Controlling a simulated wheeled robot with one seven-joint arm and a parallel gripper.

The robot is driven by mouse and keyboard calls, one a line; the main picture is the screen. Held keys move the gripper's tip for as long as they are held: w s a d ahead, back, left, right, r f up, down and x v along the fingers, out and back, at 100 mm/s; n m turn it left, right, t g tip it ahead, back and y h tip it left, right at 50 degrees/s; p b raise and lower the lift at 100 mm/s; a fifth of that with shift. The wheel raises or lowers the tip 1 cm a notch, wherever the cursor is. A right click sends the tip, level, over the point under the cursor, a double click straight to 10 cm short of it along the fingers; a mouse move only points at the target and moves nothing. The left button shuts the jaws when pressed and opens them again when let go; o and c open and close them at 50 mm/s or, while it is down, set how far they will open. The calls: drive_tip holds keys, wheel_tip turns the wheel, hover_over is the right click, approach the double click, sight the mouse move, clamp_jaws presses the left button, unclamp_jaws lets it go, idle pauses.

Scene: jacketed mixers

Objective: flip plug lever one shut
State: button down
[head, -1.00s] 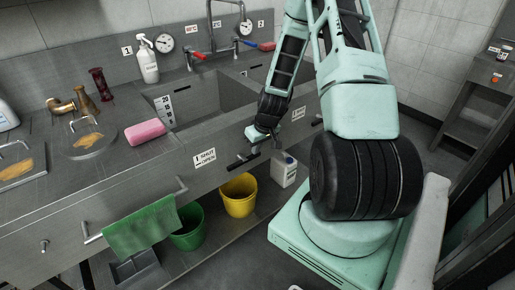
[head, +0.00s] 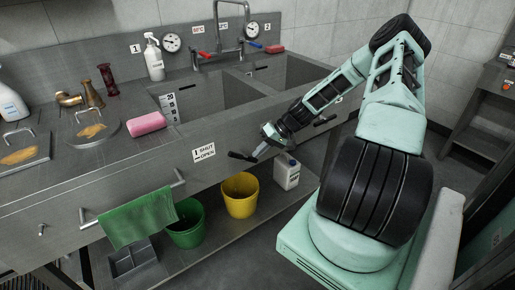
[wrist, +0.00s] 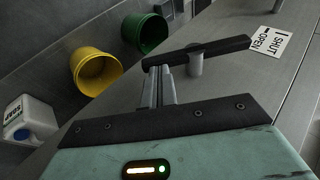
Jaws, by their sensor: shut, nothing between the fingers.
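Plug lever one (head: 241,156) is a dark bar on the sink's front panel, right of the label (head: 204,153) with SHUT and OPEN marks. The bar lies roughly level along the panel. In the wrist view the lever (wrist: 225,47) crosses in front of my fingers, on a grey round pivot (wrist: 196,62), with the label (wrist: 268,41) beyond its right end. My gripper (head: 265,150) is at the lever's right end in the head view. In the wrist view its fingers (wrist: 157,68) are together and empty, close to the bar's left end; I cannot tell whether they touch.
Below the panel stand a yellow bucket (head: 239,195), a green bucket (head: 187,224) and a white jug (head: 286,171). A green towel (head: 139,217) hangs on a rail at the left. A second lever (head: 325,121) is farther right. The floor in front is clear.

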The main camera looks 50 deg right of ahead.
drive_tip(key=f+y+b, duration=0.1)
drive_tip(key=f+t+y+b, duration=0.1)
drive_tip(key=y+b, duration=0.1)
drive_tip(key=f+m+t+y+b, duration=0.1)
drive_tip(key=y+b, duration=0.1)
drive_tip(key=shift+w+a+f, duration=0.1)
drive_tip(key=shift+a+f, duration=0.2)
drive_tip(key=shift+f, duration=0.1)
drive_tip(key=y+b, duration=0.1)
drive_tip(key=a+f+t+y+b, duration=0.1)
drive_tip(key=shift+w+m+y, duration=0.1)
drive_tip(key=shift+m+y, duration=0.2)
drive_tip(key=shift+m, duration=0.1)
drive_tip(key=shift+a+b, duration=0.2)
drive_tip(key=shift+b, duration=0.25)
drive_tip(key=shift+w+a+f, duration=0.1)
drive_tip(key=shift+a, duration=0.05)
